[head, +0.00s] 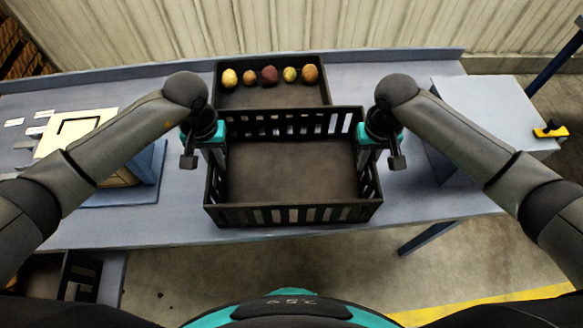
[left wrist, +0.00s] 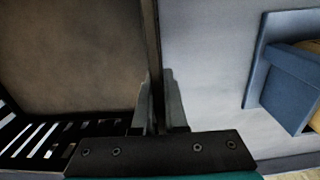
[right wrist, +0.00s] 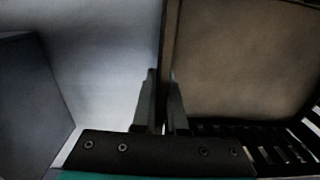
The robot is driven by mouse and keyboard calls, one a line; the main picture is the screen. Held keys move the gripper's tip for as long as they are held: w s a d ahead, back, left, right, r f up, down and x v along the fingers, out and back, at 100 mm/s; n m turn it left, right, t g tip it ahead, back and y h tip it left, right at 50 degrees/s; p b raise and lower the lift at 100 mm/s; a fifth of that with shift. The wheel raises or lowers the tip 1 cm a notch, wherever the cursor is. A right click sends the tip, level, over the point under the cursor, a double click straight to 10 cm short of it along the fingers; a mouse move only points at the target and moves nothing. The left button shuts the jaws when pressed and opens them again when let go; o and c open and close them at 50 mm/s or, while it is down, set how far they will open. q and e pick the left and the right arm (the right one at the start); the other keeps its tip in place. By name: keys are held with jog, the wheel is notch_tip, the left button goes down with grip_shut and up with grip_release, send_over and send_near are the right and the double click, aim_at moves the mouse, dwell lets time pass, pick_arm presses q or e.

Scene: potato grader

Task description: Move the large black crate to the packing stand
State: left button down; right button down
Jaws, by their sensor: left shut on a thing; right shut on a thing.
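The large black crate (head: 290,214) is empty, with slatted walls, and sits at the middle of the blue-grey table in the head view. My left gripper (head: 215,150) is shut on its left wall; the left wrist view shows the fingers (left wrist: 160,105) on both sides of the crate's wall (left wrist: 152,40). My right gripper (head: 368,150) is shut on its right wall; the right wrist view shows the fingers (right wrist: 163,105) astride the wall (right wrist: 170,40). I cannot tell whether the crate touches the table. A grey raised stand (head: 490,105) is at the right; I cannot tell if it is the packing stand.
A dark tray (head: 272,99) with several potatoes (head: 269,75) stands directly behind the crate. A blue holder with yellowish sheets (head: 90,125) is at the left. A yellow-and-black tool (head: 550,129) lies at the grey stand's right. A strip of table between crate and stand is clear.

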pick_arm(q)
jog(key=shift+r, duration=0.1)
pick_arm(e)
jog(key=shift+r, duration=0.15)
